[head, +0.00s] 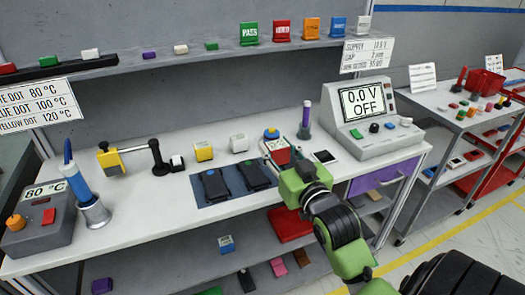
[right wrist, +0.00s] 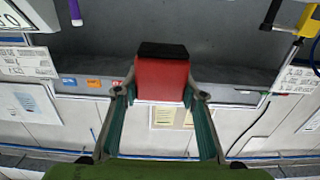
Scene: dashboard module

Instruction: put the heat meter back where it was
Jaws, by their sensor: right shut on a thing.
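My right gripper (head: 284,168) is over the front of the workbench, shut on a red block-like device (head: 281,156). In the right wrist view this red device (right wrist: 162,80) has a black end and sits between the two fingers. It is likely the heat meter, but no label or display shows on it. In the head view the gripper partly covers it, and I cannot tell whether it touches the bench. My left gripper is not in view.
Two black devices lie on a dark blue mat (head: 208,212) left of the gripper. A blue-and-yellow piece (head: 271,134) is just behind it. The bench (head: 140,215) has bare room front left.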

